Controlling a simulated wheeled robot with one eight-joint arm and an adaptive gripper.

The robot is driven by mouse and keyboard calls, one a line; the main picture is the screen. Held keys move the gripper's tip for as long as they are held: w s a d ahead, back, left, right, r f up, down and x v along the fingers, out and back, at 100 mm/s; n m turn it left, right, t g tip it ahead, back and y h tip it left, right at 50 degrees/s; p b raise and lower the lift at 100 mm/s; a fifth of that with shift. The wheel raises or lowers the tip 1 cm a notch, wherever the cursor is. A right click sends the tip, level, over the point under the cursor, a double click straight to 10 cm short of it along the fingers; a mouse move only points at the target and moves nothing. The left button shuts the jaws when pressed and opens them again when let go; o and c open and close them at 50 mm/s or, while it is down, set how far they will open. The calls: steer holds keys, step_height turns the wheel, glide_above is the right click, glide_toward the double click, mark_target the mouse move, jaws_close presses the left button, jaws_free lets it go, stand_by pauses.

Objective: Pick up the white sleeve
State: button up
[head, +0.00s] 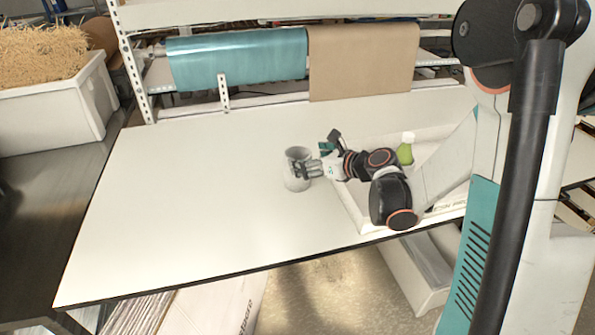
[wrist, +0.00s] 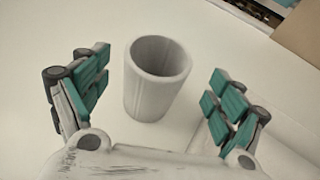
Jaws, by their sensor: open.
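The white sleeve (wrist: 155,90) is an upright, hollow, off-white cylinder with an open top, standing on the white table. In the wrist view it sits between and a little ahead of the two green-padded fingers of my gripper (wrist: 155,98), which are spread wide. A gap shows on each side of it. In the head view the sleeve (head: 297,182) is near the middle of the table, partly hidden by my gripper (head: 300,168), which reaches it from the right.
A white tray (head: 345,200) lies right of the sleeve, under my arm, with a green bottle with a white cap (head: 405,150) in it. Teal (head: 238,58) and brown (head: 362,60) rolls hang behind. The table's left side is clear.

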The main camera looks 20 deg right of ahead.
mark_target(290, 156)
steer(key=shift+b+x, duration=0.8)
steer(key=shift+x, duration=1.9)
steer(key=shift+s+a, duration=0.1)
steer(key=c, duration=0.8)
